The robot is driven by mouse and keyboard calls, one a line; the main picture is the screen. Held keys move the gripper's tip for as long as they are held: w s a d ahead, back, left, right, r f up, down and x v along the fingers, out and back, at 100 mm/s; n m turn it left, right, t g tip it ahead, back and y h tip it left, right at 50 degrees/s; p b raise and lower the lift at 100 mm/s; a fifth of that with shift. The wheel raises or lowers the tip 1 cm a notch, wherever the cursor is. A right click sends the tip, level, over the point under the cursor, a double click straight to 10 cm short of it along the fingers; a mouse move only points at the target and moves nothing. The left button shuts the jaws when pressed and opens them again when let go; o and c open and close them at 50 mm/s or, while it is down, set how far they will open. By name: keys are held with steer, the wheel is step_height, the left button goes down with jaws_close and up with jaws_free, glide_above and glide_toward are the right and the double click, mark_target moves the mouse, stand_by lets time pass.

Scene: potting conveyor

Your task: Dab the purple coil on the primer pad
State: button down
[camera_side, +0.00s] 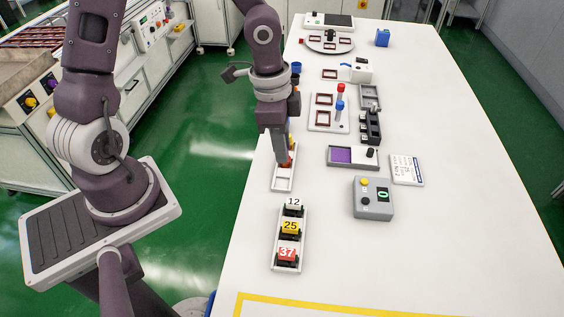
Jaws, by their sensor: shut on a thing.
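My gripper (283,160) points down over a narrow white tray (282,185) near the table's left edge. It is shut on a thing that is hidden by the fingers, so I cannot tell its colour. A red piece (288,161) shows right at the fingertips, and a bit of yellow (291,139) shows behind my gripper. The front end of the tray looks empty. I cannot make out a purple coil. A purple pad (341,155) lies in a grey tray (366,163) with a black knob, to the right of my gripper and apart from it.
A white rack (278,266) with tags 12, 25 and 37 stands in front. A grey box (373,198) with a yellow button and a white card (407,169) stand to the right. Behind the pad are a black fixture (372,127) and red and blue-topped posts. The right side is clear.

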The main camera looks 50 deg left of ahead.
steer(key=w+r, duration=0.1)
steer(key=w, duration=0.6)
glide_above(343, 155)
steer(key=f, duration=0.3)
steer(key=shift+s+a, duration=0.1)
steer(key=shift+s, duration=0.1)
steer(key=shift+f, duration=2.45)
steer(key=shift+f, duration=0.55)
step_height(343, 155, up, 7)
